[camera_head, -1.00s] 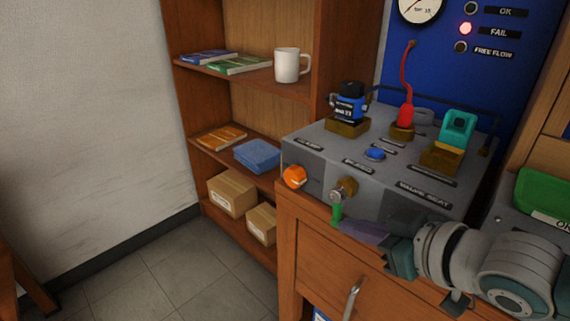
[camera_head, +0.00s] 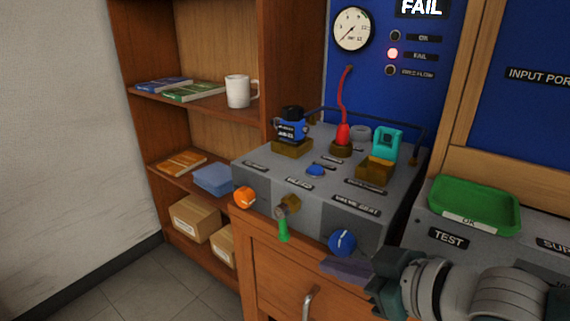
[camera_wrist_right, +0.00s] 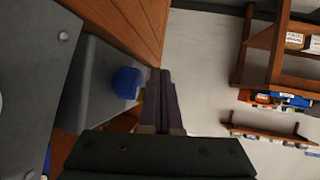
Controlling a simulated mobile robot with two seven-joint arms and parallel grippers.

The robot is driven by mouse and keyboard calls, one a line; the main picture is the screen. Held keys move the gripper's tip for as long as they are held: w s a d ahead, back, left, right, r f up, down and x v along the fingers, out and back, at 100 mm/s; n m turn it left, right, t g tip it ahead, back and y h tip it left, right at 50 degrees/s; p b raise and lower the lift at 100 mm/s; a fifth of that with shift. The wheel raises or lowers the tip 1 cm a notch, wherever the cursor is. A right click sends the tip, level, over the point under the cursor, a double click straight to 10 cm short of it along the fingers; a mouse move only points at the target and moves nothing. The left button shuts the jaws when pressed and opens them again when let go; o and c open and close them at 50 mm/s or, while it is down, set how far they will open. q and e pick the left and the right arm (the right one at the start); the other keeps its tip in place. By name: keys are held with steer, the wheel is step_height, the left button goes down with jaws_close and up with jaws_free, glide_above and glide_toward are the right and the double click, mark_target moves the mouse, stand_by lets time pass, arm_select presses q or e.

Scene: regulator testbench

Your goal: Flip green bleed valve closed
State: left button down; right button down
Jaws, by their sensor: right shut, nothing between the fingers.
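The green bleed valve lever (camera_head: 284,230) hangs almost straight down from its brass fitting (camera_head: 289,206) on the front of the grey test bench box (camera_head: 315,205). My right gripper (camera_head: 328,266) is shut and empty, to the right of and below the lever and apart from it, just below the blue knob (camera_head: 342,242). In the right wrist view the closed fingers (camera_wrist_right: 161,88) point away, with the blue knob (camera_wrist_right: 126,83) beside them. My left gripper is not in view.
An orange knob (camera_head: 244,198) sits left of the lever. A wooden drawer front with a handle (camera_head: 307,305) is below the box. A green tray (camera_head: 475,205) stands at the right. A gauge (camera_head: 351,29) and a lit red FAIL lamp (camera_head: 392,54) are on the blue panel.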

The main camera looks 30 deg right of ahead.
steer(key=s+d+r, duration=0.1)
steer(key=s, duration=0.5)
steer(key=shift+r+p, duration=0.1)
steer(key=shift+p, duration=0.2)
